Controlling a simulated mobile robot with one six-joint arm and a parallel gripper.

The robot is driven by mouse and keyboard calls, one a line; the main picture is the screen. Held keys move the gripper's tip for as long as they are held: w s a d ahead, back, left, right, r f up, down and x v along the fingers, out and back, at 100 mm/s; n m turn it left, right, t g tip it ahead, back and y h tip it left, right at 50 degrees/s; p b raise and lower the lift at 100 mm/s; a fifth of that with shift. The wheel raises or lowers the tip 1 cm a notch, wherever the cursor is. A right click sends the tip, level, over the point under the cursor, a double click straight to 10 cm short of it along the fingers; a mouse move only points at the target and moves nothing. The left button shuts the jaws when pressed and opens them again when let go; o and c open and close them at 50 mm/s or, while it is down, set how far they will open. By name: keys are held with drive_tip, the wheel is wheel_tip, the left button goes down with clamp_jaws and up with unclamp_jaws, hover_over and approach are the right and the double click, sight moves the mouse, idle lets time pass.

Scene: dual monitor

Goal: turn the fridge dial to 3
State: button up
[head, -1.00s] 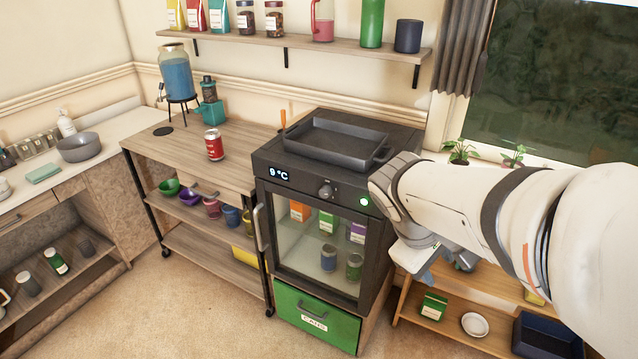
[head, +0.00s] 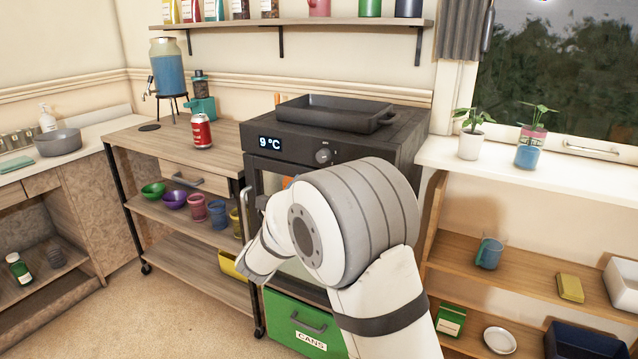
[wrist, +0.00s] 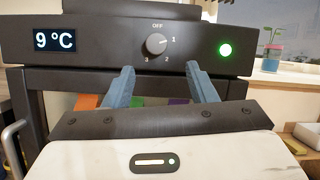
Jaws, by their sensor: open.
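The black fridge (head: 365,150) stands in the middle of the head view, its front partly hidden by my arm. Its round dial (head: 323,156) is on the upper front panel. In the wrist view the dial (wrist: 156,43) has OFF above it, 1 at its right, 2 at lower right and 3 at lower left. Its pointer appears to be toward 1. The display (wrist: 55,40) reads 9 °C. My gripper (wrist: 159,70) is open and empty, its two blue-grey fingers spread just below the dial, one to each side. The head view does not show the fingers clearly.
A green light (wrist: 225,50) is right of the dial. A dark tray (head: 335,113) sits on the fridge top. A wooden cart (head: 180,140) with a red can (head: 201,131) stands left. A white sill with potted plants (head: 470,140) is right. The green CANS drawer (head: 290,315) is below.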

sight(321, 161)
drive_tip(key=x, duration=0.3)
drive_tip(key=b+x, duration=0.1)
drive_tip(key=x, duration=0.3)
drive_tip(key=shift+w+r, duration=0.15)
drive_tip(key=shift+w, duration=0.25)
drive_tip(key=c, duration=1)
drive_tip(key=shift+o, duration=0.2)
drive_tip(key=shift+a, duration=0.1)
